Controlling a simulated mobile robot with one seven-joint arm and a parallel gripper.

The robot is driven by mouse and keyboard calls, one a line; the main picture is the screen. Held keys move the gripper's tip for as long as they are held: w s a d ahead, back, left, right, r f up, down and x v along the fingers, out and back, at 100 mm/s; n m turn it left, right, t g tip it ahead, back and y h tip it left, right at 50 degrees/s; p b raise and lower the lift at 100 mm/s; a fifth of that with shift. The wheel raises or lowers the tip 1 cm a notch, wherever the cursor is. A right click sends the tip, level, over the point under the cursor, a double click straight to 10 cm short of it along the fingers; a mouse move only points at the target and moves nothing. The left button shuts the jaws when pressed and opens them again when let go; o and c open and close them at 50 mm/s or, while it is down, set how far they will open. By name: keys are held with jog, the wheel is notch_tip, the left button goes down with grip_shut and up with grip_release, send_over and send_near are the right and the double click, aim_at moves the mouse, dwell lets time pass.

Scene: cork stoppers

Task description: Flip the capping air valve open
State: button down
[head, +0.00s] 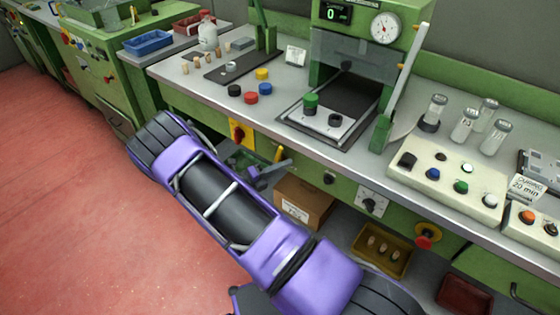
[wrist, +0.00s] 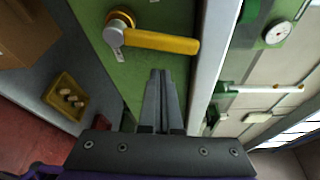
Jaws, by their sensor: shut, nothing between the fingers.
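The air valve has a yellow lever (wrist: 165,42) on a round metal and brass body (wrist: 118,30), fixed to the green bench front. In the wrist view the lever points right from the body, across the picture. In the head view a small part of the yellow lever (head: 279,153) shows beyond my arm. My gripper (wrist: 161,73) is shut and empty. In the wrist view its tips point at the middle of the lever and appear just short of it. Any depth gap is hard to judge. In the head view my arm hides much of this area.
The bench top edge (wrist: 212,60) runs close to the right of my fingers. A cardboard box (head: 303,203) and a yellow tray (head: 382,250) with corks stand on the shelf below. A red knob on a yellow plate (head: 238,132) is on the bench front, left of the lever.

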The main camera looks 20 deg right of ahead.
jog(key=s+v, duration=0.1)
jog(key=v, duration=0.8)
jog(key=shift+s, duration=0.2)
jog(key=shift+a+f, duration=0.1)
